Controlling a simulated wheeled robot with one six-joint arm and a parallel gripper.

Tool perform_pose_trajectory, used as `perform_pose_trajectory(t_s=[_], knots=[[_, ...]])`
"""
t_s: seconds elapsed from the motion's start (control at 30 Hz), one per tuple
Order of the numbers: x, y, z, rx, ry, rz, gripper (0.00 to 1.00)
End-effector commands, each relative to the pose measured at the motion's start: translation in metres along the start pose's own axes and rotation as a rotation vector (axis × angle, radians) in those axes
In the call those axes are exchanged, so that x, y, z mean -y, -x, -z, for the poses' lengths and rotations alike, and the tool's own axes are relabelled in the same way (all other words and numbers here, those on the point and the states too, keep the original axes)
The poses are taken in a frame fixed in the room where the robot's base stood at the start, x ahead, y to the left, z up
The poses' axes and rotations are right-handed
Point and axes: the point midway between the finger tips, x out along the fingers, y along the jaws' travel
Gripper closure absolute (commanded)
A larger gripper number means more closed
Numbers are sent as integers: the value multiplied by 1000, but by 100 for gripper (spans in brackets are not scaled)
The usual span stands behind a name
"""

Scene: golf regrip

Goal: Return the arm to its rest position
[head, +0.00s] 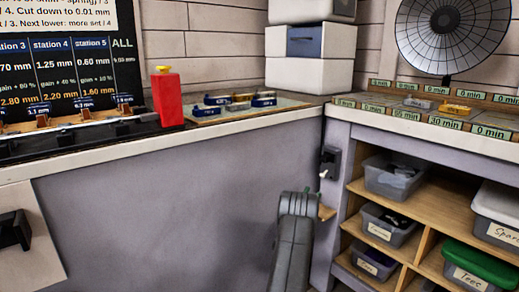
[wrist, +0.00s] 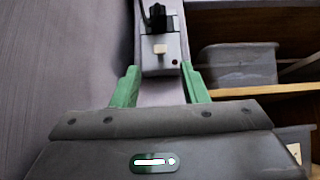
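My gripper (wrist: 160,80) shows in the wrist view with its two green fingers spread apart and nothing held between them. A grey wall box (wrist: 160,62) with a small pale lever or knob and a black plug-like part above shows beyond and between the fingertips. I cannot tell whether the fingers touch it.
A shelf unit (head: 410,220) with grey bins (head: 392,178) stands close on the right. The bench (head: 230,125) carries a red container (head: 167,98), a tray with blue items (head: 237,104) and stacked white boxes (head: 308,58). A dish-shaped lamp or fan (head: 445,30) stands at right. Clear panel lies left of my arm.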

Motion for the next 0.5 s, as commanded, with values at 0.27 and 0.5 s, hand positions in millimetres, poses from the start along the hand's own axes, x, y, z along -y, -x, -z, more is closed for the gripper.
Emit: perform_pose_trajectory(t_s=[0.27, 0.5], knots=[[-1, 56, -1, -2, 1, -3, 60], [1, 34, 1, 4, -2, 5, 60]])
